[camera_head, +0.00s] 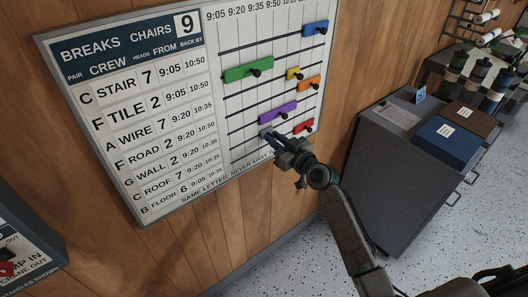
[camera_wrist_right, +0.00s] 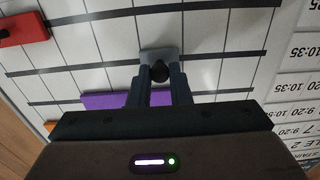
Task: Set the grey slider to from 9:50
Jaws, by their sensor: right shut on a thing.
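The white board (camera_head: 140,215) on the wooden wall has a chart of sliders on dark rails under a row of times. The grey slider (camera_wrist_right: 160,55) sits low on the chart with a dark knob (camera_wrist_right: 160,72). My right gripper (camera_wrist_right: 160,88) is shut on this knob, one finger on each side. In the head view the right gripper (camera_head: 277,138) reaches the slider from the lower right and hides part of it. I cannot tell exactly which time column the slider stands under. My left gripper is out of view.
The purple slider (camera_head: 278,112) is just above the grey one, and the red slider (camera_head: 303,125) is to its right. Green (camera_head: 245,73), yellow (camera_head: 293,73), orange (camera_head: 308,83) and blue (camera_head: 315,28) sliders sit higher. A grey cabinet (camera_head: 405,170) stands right of the board.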

